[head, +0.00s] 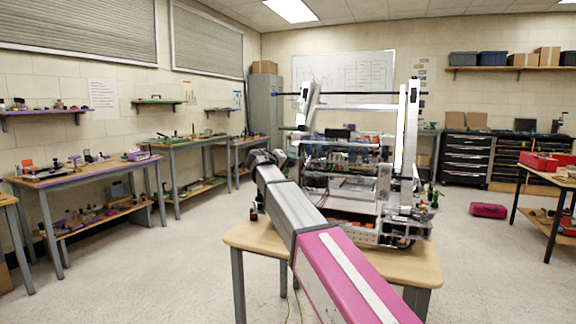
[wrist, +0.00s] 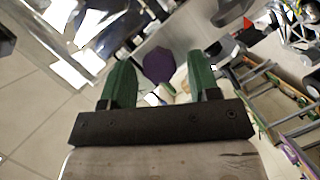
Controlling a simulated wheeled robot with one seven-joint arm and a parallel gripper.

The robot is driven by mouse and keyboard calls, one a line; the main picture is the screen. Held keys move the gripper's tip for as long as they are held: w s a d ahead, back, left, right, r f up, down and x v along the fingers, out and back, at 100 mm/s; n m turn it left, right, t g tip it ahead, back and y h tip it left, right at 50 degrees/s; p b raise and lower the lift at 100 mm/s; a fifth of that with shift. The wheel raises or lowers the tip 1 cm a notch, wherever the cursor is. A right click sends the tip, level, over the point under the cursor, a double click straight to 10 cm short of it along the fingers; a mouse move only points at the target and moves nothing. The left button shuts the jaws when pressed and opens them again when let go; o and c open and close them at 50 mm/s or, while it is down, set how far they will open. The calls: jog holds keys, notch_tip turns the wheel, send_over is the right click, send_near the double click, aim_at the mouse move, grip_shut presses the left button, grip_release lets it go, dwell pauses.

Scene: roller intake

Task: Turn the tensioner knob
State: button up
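A purple, many-sided knob (wrist: 158,66), which I take for the tensioner knob, shows in the wrist view just beyond my fingertips. My gripper (wrist: 161,72) is open, with one green finger on each side of the knob in the picture. I cannot tell whether the fingers reach around it or stay short of it, and I see no contact. In the head view my gripper (head: 281,158) is at the left side of the metal-framed machine (head: 345,180). The knob cannot be made out there.
The machine stands on a wooden-topped table (head: 410,266). Its metal rails and plates surround the knob closely in the wrist view. Workbenches (head: 85,172) line the left wall. A pink case (head: 488,210) lies on the floor at right. The floor around the table looks clear.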

jog(key=c, duration=0.7)
jog(key=shift+f+n+h, duration=0.1)
jog(key=shift+n+h, duration=0.6)
jog(key=shift+n, duration=0.6)
jog(key=o, duration=0.9)
jog(key=shift+o, duration=0.2)
jog(key=shift+s+a, duration=0.1)
jog(key=v, duration=1)
jog(key=shift+s+a, duration=0.2)
jog(key=shift+s, duration=0.1)
jog(key=shift+f, duration=0.1)
